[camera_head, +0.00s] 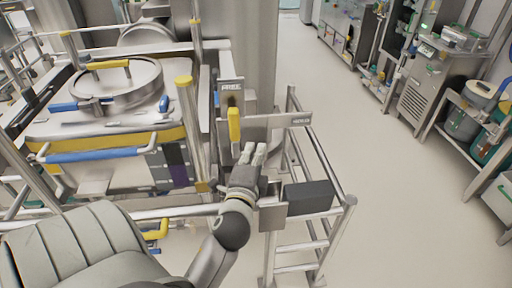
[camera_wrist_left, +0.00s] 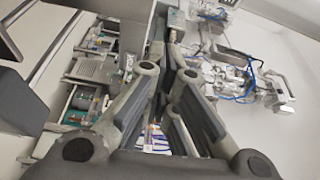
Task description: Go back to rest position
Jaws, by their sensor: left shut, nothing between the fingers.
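My left gripper (camera_head: 252,154) is in the middle of the head view, at the end of my arm that comes up from the lower left. Its fingers point up and away and are together with nothing between them. They are just below a yellow handle (camera_head: 234,125) on a panel with a label plate; I cannot tell whether they touch it. In the left wrist view the gripper (camera_wrist_left: 172,50) fills the middle, its fingers converging toward the top. My right gripper is not in either view.
A metal bin (camera_head: 120,85) with a round lid and blue and yellow handles stands at left. A railed metal frame (camera_head: 325,205) with a dark box (camera_head: 308,197) is right of my gripper. Shelves with equipment (camera_head: 440,80) line the right. The floor (camera_head: 390,190) between is clear.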

